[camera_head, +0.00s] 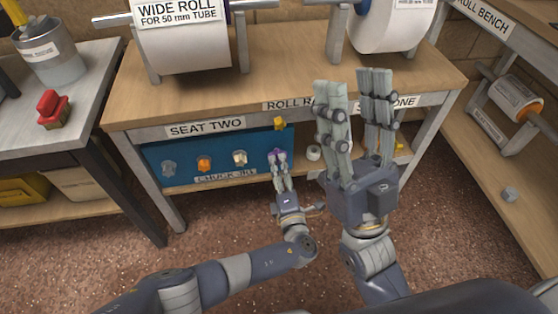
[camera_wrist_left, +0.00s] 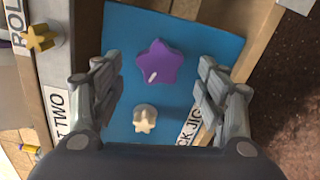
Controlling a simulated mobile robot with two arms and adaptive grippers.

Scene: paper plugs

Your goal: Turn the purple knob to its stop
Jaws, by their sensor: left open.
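The purple knob (camera_wrist_left: 158,60) is star-shaped with a white mark near its lower edge. It sits on a blue panel (camera_wrist_left: 196,35) on the bench front. In the head view the purple knob (camera_head: 277,153) is partly covered by my left gripper (camera_head: 279,160). My left gripper also shows in the wrist view (camera_wrist_left: 157,78), open, with one finger on each side of the knob and visible gaps between. My right gripper (camera_head: 351,82) is raised in front of the bench, open and empty, apart from the panel.
A cream knob (camera_wrist_left: 144,118) is beside the purple one; orange (camera_head: 204,164) and grey (camera_head: 169,168) knobs are further left. A yellow star knob (camera_head: 279,123) is on the bench edge above. Paper rolls (camera_head: 186,45) stand on the bench. A red object (camera_head: 52,108) is on the left table.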

